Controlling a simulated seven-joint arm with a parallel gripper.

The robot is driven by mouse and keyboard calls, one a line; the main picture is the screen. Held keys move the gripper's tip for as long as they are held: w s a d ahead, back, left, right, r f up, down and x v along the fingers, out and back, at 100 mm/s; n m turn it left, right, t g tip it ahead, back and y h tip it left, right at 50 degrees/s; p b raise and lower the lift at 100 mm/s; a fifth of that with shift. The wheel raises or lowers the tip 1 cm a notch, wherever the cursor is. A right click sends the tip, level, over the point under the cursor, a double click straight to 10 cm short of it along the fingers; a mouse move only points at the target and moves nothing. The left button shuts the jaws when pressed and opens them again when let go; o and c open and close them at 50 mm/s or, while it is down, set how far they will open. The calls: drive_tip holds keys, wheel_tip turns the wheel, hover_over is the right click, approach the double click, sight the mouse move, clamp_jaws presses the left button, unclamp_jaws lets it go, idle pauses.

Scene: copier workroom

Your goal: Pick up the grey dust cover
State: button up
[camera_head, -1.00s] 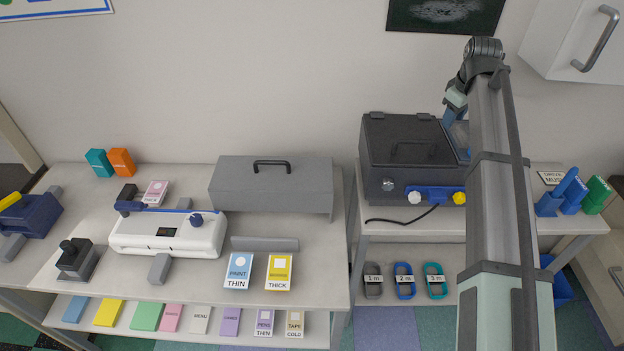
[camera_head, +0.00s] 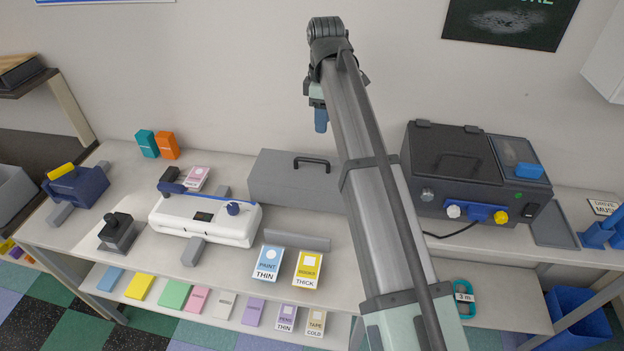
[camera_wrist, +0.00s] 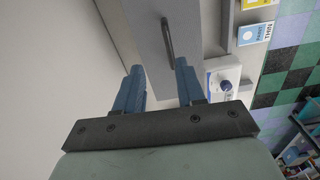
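The grey dust cover (camera_head: 284,178) is a long grey box-shaped cover with a black handle (camera_head: 311,161) on top. My gripper (camera_head: 320,122) is above and behind the cover, near the wall. In the wrist view my gripper (camera_wrist: 158,78) has its two blue fingers apart, with nothing between them.
A white laminator-like machine (camera_head: 205,219) stands left of the cover. A black machine (camera_head: 447,165) stands on the right table. The wall (camera_head: 230,70) is close behind.

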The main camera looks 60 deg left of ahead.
sight(312, 160)
drive_tip(key=shift+n, duration=0.3)
drive_tip(key=s+f, duration=0.1)
drive_tip(key=f, duration=0.8)
drive_tip(key=s+a+f, duration=0.1)
drive_tip(key=f, duration=0.3)
drive_tip(key=shift+s+f, duration=0.3)
drive_tip(key=shift+f, duration=0.05)
drive_tip(key=shift+c, duration=0.5)
clamp_jaws()
